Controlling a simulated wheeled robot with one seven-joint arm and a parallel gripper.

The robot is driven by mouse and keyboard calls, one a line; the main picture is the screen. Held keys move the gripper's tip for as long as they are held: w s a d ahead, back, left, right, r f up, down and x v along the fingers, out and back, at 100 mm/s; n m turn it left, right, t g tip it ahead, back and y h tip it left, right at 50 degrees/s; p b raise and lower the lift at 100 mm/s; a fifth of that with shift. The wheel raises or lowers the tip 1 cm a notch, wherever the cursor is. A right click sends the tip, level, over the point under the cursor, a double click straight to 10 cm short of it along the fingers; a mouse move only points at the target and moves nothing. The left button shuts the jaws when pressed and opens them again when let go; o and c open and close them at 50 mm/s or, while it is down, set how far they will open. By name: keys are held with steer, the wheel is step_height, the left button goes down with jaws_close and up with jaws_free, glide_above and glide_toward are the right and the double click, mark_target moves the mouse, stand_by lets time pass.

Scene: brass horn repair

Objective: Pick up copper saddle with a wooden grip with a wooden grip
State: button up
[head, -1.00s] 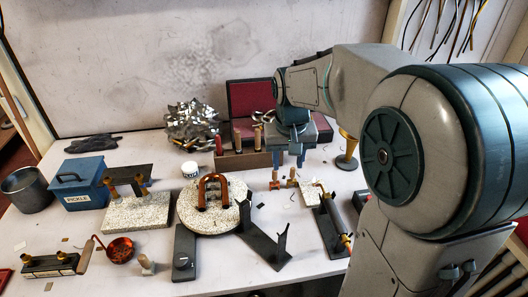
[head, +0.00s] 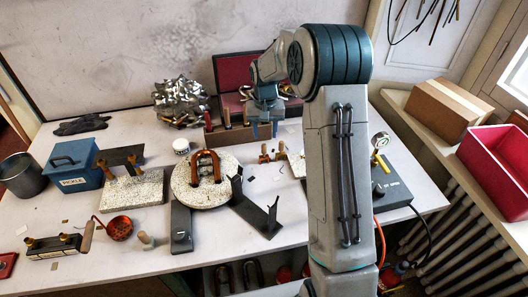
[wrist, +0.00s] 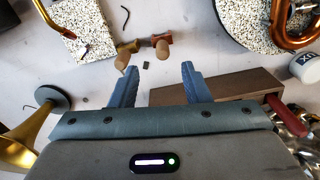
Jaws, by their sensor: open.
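The copper saddle with a wooden grip (head: 264,155) is a small reddish piece on the white table, in front of the tool rack. In the wrist view its reddish saddle (wrist: 157,38) shows behind its round wooden grip, just beyond my fingertips. A similar brass-coloured saddle with a wooden grip (wrist: 127,47) stands close beside it, to the left there. It is on the right in the head view (head: 281,150). My gripper (wrist: 158,72) is open and empty, fingers pointing down; in the head view it hangs (head: 265,131) behind the two saddles.
A wooden tool rack (head: 231,134) stands close to my gripper. A round speckled plate (head: 222,190) bears a copper U-shaped tube (head: 206,165) to the left. A dark angled stand (head: 258,217) is in front. A brass flared piece (wrist: 30,138) stands at the wrist view's left.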

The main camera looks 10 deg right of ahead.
mark_target(264, 146)
steer(key=shift+s+a+f+p, duration=0.1)
steer(key=shift+f+p, duration=0.4)
steer(key=shift+f, duration=1.25)
steer(key=shift+a+f+p, duration=0.1)
steer(key=shift+f+p, duration=0.4)
steer(key=shift+f, duration=1.25)
jaws_close()
